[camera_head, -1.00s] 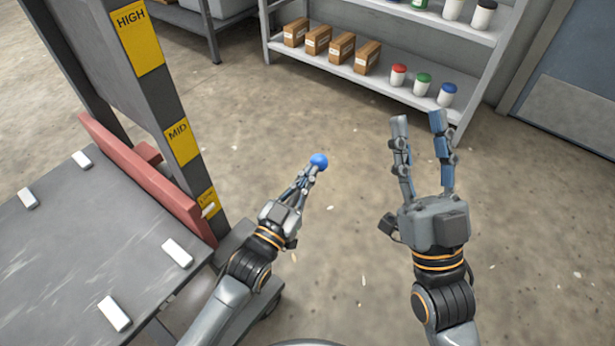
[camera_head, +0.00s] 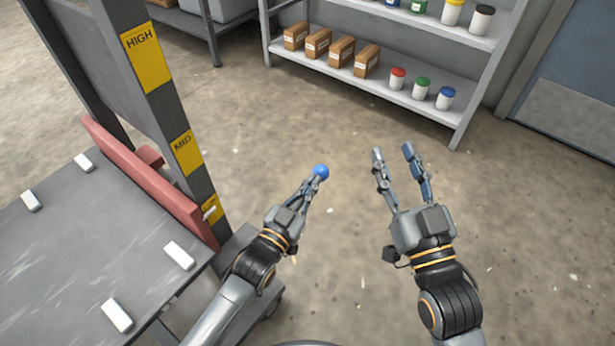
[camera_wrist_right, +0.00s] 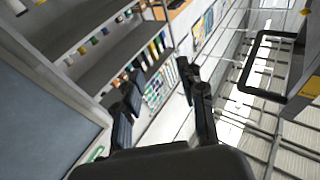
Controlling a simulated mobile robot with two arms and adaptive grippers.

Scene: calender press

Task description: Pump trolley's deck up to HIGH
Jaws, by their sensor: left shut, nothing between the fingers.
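The trolley's grey deck (camera_head: 60,262) fills the lower left of the head view, with a red bar (camera_head: 150,185) along its far edge. A dark post beside it carries yellow labels HIGH (camera_head: 146,60) and MID (camera_head: 186,152). A third label (camera_head: 210,208) is partly hidden behind a small pale pointer (camera_head: 210,213), well below MID.
A grey shelf (camera_head: 400,98) with cardboard boxes (camera_head: 340,51) and lidded jars (camera_head: 421,87) stands at the back. A blue-grey door (camera_head: 575,75) is at the right. Bare concrete floor (camera_head: 530,230) lies between the trolley and the shelf.

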